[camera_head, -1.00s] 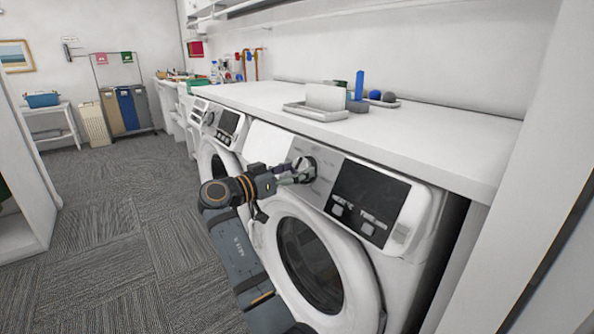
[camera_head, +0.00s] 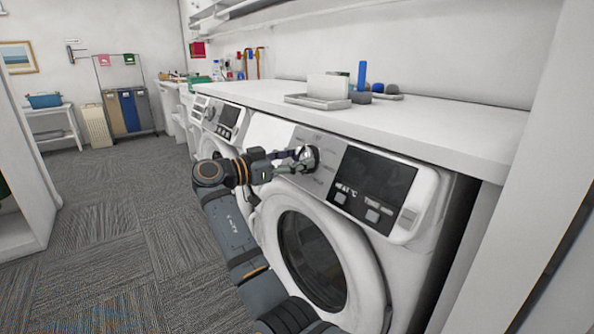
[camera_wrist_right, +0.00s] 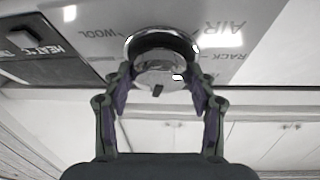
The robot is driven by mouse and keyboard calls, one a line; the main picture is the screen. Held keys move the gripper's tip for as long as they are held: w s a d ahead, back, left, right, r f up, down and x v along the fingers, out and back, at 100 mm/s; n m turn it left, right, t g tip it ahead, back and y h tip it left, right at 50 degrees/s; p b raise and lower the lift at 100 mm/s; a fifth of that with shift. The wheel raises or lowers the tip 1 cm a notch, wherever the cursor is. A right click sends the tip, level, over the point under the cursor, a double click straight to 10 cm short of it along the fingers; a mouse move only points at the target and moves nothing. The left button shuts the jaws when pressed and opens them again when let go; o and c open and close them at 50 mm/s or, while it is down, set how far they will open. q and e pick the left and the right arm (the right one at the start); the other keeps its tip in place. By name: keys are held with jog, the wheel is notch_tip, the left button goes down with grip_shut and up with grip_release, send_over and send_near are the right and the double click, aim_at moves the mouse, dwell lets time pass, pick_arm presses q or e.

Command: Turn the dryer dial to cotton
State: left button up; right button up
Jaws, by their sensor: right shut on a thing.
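The dryer (camera_head: 262,232) is the white front-loader nearest me, with a round door below a grey control panel. Its round, silvery dial (camera_head: 311,155) sits left of the dark display. My right gripper (camera_head: 300,160) is shut on the dial, coming from the left. In the right wrist view, the two fingers (camera_wrist_right: 160,90) sit on either side of the dial (camera_wrist_right: 160,55). The labels WOOL, AIR and RACK show around it. A small dark mark is on the dial's near side. I cannot read a cotton label. My left gripper is not in view.
A second white machine (camera_head: 222,117) stands to the left. A white countertop (camera_head: 430,128) runs above both, holding a tray (camera_head: 318,101) and a blue upright item (camera_head: 362,75). A white panel edge (camera_head: 530,190) is at right. Carpet floor (camera_head: 130,230) is clear at left.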

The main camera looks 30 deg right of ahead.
jog(key=shift+f+m+g+b, duration=0.15)
jog(key=shift+m+g+b, duration=0.15)
jog(key=shift+m, duration=0.3)
jog(key=shift+w+m+g, duration=0.1)
jog(key=shift+m+g, duration=0.5)
jog(key=shift+m, duration=0.5)
jog(key=shift+r+m+g+y, duration=0.3)
jog(key=shift+m+g+y, duration=0.2)
jog(key=shift+m, duration=0.7)
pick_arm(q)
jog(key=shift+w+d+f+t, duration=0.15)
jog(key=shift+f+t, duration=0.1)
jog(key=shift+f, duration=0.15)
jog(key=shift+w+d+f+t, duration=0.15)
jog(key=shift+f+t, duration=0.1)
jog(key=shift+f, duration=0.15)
pick_arm(e)
jog(key=shift+m+g, duration=0.3)
jog(key=shift+m, duration=0.3)
jog(key=shift+w, duration=0.1)
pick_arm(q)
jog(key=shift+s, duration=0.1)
pick_arm(e)
jog(key=o, duration=1.1)
jog(key=shift+o, duration=0.2)
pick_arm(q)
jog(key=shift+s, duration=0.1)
